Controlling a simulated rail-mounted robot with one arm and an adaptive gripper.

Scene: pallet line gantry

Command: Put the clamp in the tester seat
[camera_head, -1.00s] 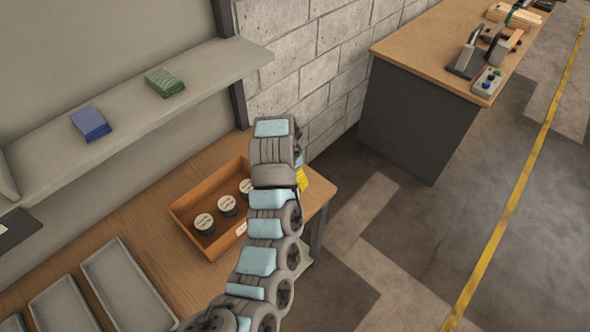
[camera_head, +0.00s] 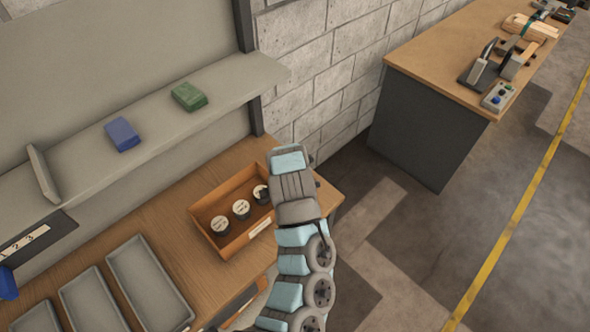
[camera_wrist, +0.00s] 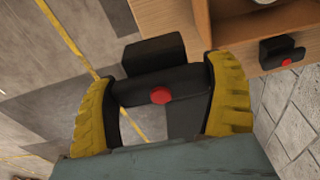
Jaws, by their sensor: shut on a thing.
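In the wrist view, the yellow fingers of my gripper (camera_wrist: 163,76) are closed on a black piece with a round red button, which looks like the clamp (camera_wrist: 153,57). It is held clear above the floor, beside the wooden table's edge. In the head view, my arm hides the gripper and the clamp. At the upper right, a black device with upright levers (camera_head: 481,68), likely the tester, stands on the far bench. A grey control box (camera_head: 498,97) with coloured buttons sits beside it. The seat itself is too small to make out.
An orange box (camera_head: 229,249) with several round-topped items stands on the near wooden table. Grey trays (camera_head: 148,277) lie at its left. A similar black piece with a red dot (camera_wrist: 282,50) sits by the table edge. Open floor separates table from far bench (camera_head: 429,128).

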